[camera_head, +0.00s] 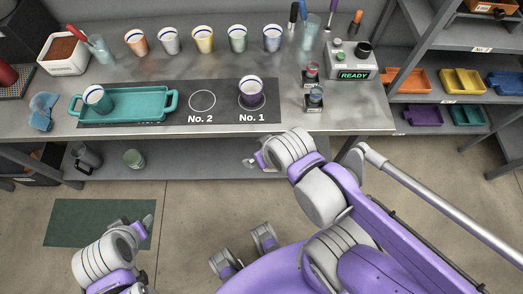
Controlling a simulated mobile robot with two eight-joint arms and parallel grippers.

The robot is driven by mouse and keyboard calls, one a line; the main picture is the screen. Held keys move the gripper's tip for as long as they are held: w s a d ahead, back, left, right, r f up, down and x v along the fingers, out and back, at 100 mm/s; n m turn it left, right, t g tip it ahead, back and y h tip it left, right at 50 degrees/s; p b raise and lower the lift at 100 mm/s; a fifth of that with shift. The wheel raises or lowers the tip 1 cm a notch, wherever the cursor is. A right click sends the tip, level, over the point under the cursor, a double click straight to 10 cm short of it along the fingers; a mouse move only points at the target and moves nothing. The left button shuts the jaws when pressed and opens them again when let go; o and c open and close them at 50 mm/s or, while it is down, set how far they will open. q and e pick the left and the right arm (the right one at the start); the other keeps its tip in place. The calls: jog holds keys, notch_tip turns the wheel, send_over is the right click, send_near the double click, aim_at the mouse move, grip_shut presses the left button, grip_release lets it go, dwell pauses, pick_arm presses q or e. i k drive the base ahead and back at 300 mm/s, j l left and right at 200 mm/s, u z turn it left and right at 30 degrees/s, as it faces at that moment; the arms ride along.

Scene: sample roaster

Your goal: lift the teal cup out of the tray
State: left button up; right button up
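The teal cup (98,98) with a white, blue-ringed rim sits in the left part of the teal tray (143,105) on the steel counter. It appears slightly tilted. My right gripper (252,161) is in front of the counter's edge, below the No. 1 spot and well to the right of the tray. Its fingers are too small and angled to show whether they are open. My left gripper (148,221) is low, over the floor near the green mat, apart from the cup. Its finger opening is also unclear.
A purple cup (251,91) stands on No. 1; the No. 2 circle (202,100) is empty. Several cups line the back of the counter (350,117). A blue object (43,110) lies left of the tray. A control box (351,61) reads READY. Small jars stand at right.

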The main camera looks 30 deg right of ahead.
aim_at(96, 96)
jog(key=i+j+z, duration=0.4)
jog(key=i+j, duration=0.5)
